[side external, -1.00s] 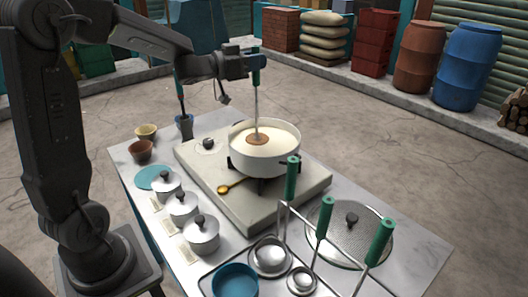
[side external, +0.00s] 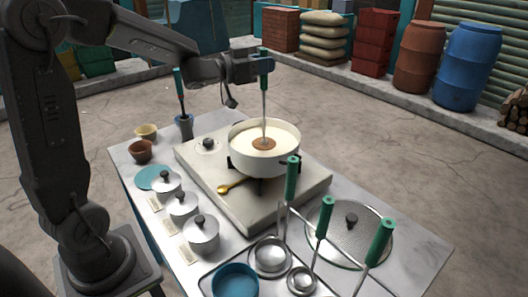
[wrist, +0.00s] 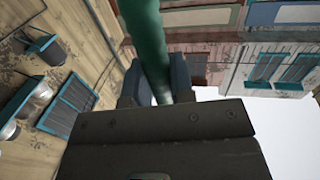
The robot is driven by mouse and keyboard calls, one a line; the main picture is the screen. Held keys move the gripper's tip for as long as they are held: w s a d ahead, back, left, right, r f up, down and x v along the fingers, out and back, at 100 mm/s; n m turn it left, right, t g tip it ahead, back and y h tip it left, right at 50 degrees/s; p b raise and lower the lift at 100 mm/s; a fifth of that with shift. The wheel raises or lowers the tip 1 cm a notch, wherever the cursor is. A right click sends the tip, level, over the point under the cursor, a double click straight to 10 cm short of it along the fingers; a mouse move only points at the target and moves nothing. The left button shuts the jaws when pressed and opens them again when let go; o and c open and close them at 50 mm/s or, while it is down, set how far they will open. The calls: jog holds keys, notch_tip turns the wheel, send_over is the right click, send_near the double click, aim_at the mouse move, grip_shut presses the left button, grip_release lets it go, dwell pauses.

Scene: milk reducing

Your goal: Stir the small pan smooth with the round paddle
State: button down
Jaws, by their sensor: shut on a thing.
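My gripper (side external: 263,72) is shut on the green handle of the round paddle (side external: 264,108), high above the pan. The paddle stands nearly upright, and its brown round disc (side external: 264,143) shows at the surface of the cream-coloured milk, near the middle. The white pan (side external: 262,158) sits on the pale stove block (side external: 310,184). In the wrist view the green handle (wrist: 146,35) runs between the two dark fingers. The lower part of the paddle is out of the wrist view.
Another green-handled tool stands in a blue-grey holder (side external: 184,126). Lidded pots (side external: 201,236) line the left side. Green-handled ladles (side external: 321,225) stand in front of the pan, near a perforated disc (side external: 370,240).

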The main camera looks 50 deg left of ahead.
jog(key=shift+r, duration=3.8)
jog(key=shift+r, duration=0.75)
